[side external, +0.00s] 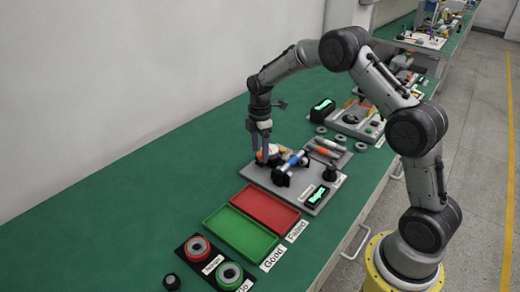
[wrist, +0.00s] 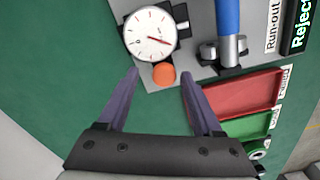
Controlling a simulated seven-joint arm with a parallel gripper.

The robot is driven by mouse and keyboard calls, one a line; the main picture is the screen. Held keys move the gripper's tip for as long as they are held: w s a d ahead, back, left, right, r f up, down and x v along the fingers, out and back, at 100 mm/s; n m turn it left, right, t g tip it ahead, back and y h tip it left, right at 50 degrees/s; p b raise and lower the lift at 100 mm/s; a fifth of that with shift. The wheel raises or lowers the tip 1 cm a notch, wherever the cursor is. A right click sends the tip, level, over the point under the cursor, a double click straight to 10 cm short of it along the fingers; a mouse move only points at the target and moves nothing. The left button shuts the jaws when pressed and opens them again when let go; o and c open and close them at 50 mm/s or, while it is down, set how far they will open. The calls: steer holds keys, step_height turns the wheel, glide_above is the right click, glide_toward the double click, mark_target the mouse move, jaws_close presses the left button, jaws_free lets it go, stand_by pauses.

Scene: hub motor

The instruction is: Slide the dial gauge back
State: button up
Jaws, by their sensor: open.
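The dial gauge (wrist: 150,32) has a white face with a red needle and sits on a grey plate in the wrist view. An orange round knob (wrist: 163,75) is at its near edge. In the side external view the gauge (side external: 271,149) is partly hidden by my gripper. My gripper (wrist: 159,77) is open and empty of any grip. In the wrist view its two purple fingertips appear on either side of the orange knob, with gaps on both sides. In the side view my gripper (side external: 259,148) points down at the gauge; contact cannot be told.
A blue bar (wrist: 228,18) with a metal clamp is right of the gauge. A display reading "Reject" (wrist: 302,28) is beyond it. A red tray (side external: 265,209) and a green tray (side external: 238,234) lie in front of the plate. Green bench is clear to the left.

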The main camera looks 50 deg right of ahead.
steer(key=shift+r, duration=0.1)
step_height(320, 180, up, 14)
stand_by(0.5)
